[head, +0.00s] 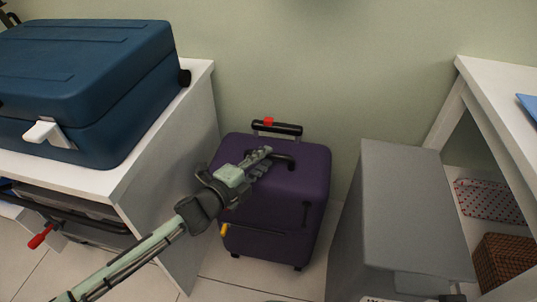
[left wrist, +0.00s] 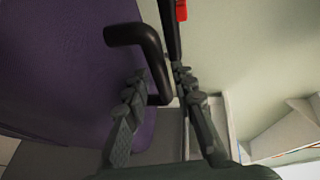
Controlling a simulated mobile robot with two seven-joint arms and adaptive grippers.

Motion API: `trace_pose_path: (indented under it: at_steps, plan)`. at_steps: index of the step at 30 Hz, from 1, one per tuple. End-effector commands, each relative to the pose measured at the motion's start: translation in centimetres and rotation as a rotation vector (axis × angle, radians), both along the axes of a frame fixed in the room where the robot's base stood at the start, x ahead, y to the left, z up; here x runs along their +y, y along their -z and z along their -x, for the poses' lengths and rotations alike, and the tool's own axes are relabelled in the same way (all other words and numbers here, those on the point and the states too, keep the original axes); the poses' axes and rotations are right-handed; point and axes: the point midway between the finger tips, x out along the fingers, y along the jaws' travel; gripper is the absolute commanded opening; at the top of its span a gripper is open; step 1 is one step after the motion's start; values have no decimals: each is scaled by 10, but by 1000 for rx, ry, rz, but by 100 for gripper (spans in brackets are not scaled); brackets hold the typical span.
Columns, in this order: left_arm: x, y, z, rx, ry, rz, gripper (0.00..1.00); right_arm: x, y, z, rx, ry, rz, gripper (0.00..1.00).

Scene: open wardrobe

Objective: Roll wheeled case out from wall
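The purple wheeled case (head: 285,200) stands upright on the tiled floor, close to the wall between two white furniture pieces. A black carry handle (head: 292,161) is on its top; behind it rises a short pull handle (head: 276,128) with a red button. My left gripper (head: 261,160) is over the case top at the carry handle. In the left wrist view, the fingers (left wrist: 158,85) are apart, with the bent end of the carry handle (left wrist: 140,35) between or just beyond them; contact is unclear. The pull handle (left wrist: 171,40) also shows there. My right gripper is out of view.
A blue hard case (head: 90,80) lies on the white cabinet (head: 170,150) at left. A grey box-like unit (head: 405,195) stands close on the right, before a white shelf unit (head: 495,105) holding a brown basket (head: 505,260). Floor tiles (head: 225,280) show in front of the purple case.

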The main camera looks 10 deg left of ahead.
Motion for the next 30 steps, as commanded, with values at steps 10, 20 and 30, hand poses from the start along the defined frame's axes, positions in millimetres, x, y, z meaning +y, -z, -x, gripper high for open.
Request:
trace_pose_path:
  at_steps: [10,20,30]
  plan:
    - [-9,4,-21,0,1,1,26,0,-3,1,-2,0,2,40]
    - [-9,4,-20,0,1,1,4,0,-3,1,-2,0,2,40]
    - [-9,4,-20,0,1,1,0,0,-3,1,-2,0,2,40]
